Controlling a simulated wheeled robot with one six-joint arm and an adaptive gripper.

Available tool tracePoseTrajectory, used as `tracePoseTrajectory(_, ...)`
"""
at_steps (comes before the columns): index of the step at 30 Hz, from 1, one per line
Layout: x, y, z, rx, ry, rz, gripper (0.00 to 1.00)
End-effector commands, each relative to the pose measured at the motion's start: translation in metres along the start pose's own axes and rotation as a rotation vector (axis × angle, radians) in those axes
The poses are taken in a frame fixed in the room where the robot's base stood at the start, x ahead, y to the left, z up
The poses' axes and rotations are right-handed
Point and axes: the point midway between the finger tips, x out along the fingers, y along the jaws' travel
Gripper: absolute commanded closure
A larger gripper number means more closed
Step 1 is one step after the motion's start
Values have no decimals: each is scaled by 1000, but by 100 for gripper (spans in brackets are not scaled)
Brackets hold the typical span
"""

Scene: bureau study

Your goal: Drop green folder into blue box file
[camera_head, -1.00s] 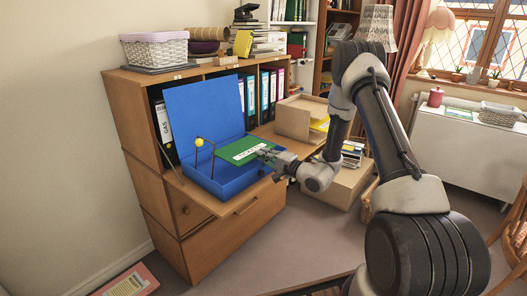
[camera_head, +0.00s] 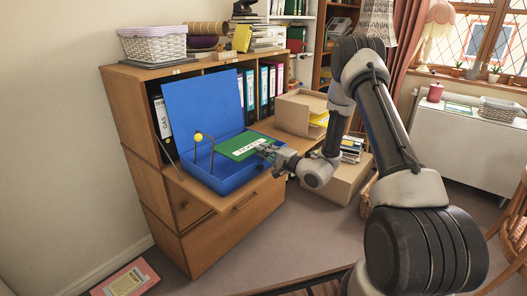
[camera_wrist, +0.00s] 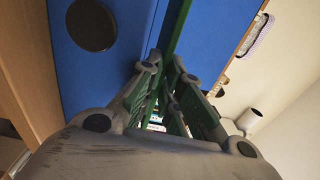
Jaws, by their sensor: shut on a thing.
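The green folder (camera_head: 243,146) with a white label is held by my gripper (camera_head: 264,150) at its right edge. In the wrist view the folder shows edge-on as a green strip (camera_wrist: 180,30) between the fingers of my gripper (camera_wrist: 168,75). The blue box file (camera_head: 222,181) stands on the bureau's flap with its lid (camera_head: 205,108) raised at the back. The folder lies over the right part of the box opening. I cannot tell whether it touches the rim. A wire clip with a yellow knob (camera_head: 198,137) stands up in the box's left part.
The wooden bureau (camera_head: 170,205) holds several ring binders (camera_head: 268,88) behind the box. A white basket (camera_head: 153,43) sits on top. A pink folder (camera_head: 125,280) lies on the floor.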

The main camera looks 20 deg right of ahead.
Motion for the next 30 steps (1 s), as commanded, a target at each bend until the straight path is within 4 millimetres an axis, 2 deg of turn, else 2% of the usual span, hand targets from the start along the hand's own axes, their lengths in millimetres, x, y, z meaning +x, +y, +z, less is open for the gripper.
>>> tracePoseTrajectory(19,13,0,0,0,0,-1,100)
tracePoseTrajectory(30,14,1,1,1,0,1,100)
